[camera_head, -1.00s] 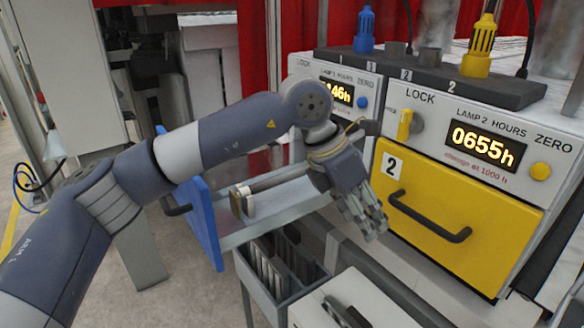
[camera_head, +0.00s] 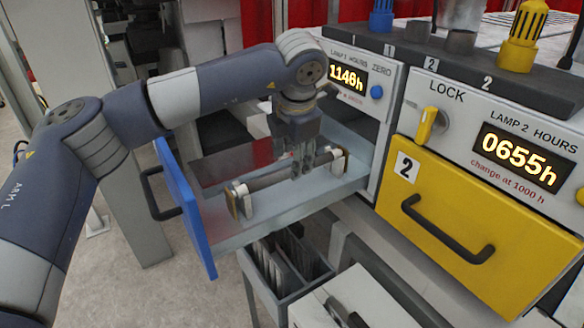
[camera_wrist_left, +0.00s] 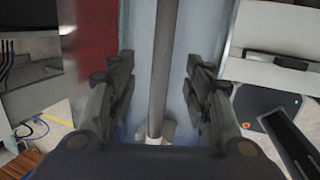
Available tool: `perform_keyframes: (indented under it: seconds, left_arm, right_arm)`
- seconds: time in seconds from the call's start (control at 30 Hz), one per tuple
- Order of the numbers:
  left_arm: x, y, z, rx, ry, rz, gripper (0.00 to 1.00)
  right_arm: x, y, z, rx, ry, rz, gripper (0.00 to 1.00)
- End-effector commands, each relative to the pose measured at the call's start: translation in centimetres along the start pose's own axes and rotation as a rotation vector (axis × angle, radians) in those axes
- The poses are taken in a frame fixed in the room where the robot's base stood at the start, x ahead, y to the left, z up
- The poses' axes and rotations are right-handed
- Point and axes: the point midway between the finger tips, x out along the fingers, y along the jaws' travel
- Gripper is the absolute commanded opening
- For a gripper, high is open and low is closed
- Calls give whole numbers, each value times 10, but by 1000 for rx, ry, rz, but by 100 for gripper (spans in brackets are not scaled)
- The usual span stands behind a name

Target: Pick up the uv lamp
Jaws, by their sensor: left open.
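The uv lamp (camera_head: 280,179) is a dark tube with pale, brass-coloured end pieces. It lies across the open blue-fronted drawer (camera_head: 215,238) of lamp unit 1. My left gripper (camera_head: 308,168) points down over the lamp, near its right-hand part, and covers some of it. In the left wrist view the lamp tube (camera_wrist_left: 165,70) runs between the two spread fingers of my left gripper (camera_wrist_left: 163,92), with a gap on each side. Its height above the tube is hard to tell. My right gripper is not in view.
The yellow drawer (camera_head: 420,225) marked 2 is closed, to the right. A grey bin (camera_head: 262,282) with upright dark items stands below the open drawer. The blue drawer front with its black handle (camera_head: 160,195) stands out at left.

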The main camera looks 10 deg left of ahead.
Motion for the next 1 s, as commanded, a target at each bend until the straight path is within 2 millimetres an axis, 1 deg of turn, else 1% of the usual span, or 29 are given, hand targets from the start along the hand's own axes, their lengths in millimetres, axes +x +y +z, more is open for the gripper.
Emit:
perform_keyframes:
  seconds: [0.03,0.1,0.2,0.33,0.5,0.53,0.57,0.6,0.67,0.7,0.73,1.0]
  left_arm:
    - [4,0,0,1,3,-3,46]
    - [14,-1,-1,2,3,-2,46]
    - [28,-1,0,0,1,-3,46]
    - [36,-1,0,0,-1,-1,46]
    - [37,-2,0,0,-1,-1,46]
    - [37,-2,0,0,-1,-1,44]
    - [37,-2,0,0,-1,-1,37]
    - [37,-2,0,0,-1,-1,28]
    - [37,-2,0,0,-1,-1,14]
    - [37,-2,0,0,-1,-1,5]
    - [37,-2,0,0,-1,-1,0]
    - [36,-2,0,-2,-1,-2,0]
  right_arm:
    - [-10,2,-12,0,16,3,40]
    - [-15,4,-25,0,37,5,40]
    - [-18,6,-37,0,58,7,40]
    - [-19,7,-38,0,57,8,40]
    - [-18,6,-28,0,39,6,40]
    - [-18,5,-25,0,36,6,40]
    - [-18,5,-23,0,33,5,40]
    - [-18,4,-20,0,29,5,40]
    - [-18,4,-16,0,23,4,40]
    - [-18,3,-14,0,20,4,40]
    - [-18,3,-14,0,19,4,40]
    - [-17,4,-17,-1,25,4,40]
